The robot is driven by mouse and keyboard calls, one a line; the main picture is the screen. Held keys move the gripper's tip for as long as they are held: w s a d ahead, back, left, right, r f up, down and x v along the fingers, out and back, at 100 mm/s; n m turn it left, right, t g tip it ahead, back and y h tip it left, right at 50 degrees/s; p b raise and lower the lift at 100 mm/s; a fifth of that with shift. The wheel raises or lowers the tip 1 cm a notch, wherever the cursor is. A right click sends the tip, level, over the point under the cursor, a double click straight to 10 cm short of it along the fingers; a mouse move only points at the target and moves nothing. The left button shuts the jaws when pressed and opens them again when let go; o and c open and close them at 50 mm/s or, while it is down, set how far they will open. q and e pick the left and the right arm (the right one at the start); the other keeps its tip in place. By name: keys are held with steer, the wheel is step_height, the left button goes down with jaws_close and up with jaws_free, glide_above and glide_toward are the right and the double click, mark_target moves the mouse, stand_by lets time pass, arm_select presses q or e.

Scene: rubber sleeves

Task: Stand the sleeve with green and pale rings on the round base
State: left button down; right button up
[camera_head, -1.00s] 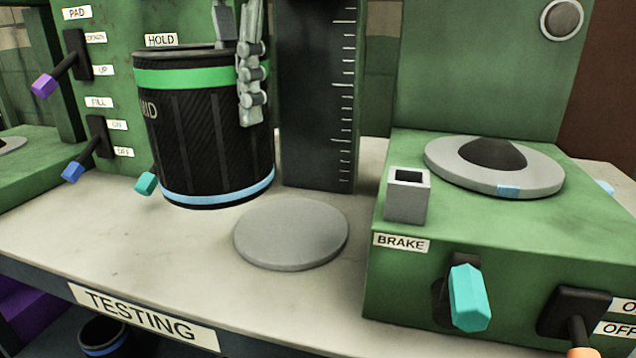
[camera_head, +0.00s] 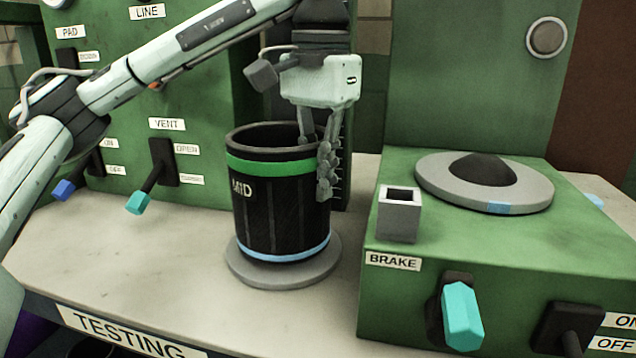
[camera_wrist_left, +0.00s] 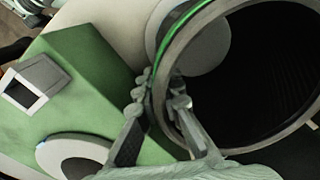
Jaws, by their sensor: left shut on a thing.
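The black sleeve (camera_head: 280,208) has a green ring near its top, a pale blue ring near its bottom and the word MID on its side. It is upright over the grey round base (camera_head: 285,279), whose rim shows around its lower end. I cannot tell whether the two touch. My left gripper (camera_head: 318,165) comes from above and is shut on the sleeve's right wall, one finger inside and one outside. The left wrist view shows the fingers (camera_wrist_left: 163,105) across the sleeve's rim (camera_wrist_left: 240,150). My right gripper is not in view.
A green box on the right carries a grey disc with a dark cone (camera_head: 485,182), a square grey socket (camera_head: 399,215) and a teal BRAKE lever (camera_head: 462,316). A green panel with levers (camera_head: 150,185) stands behind on the left. The pale bench front-left (camera_head: 130,260) is clear.

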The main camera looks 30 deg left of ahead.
arm_select(q)
steer(key=shift+f, duration=0.5)
steer(key=c, duration=1.7)
jaws_free()
steer(key=shift+f, duration=0.1)
step_height(320, 180, up, 12)
steer(key=shift+d+r, duration=0.1)
steer(key=shift+r, duration=0.1)
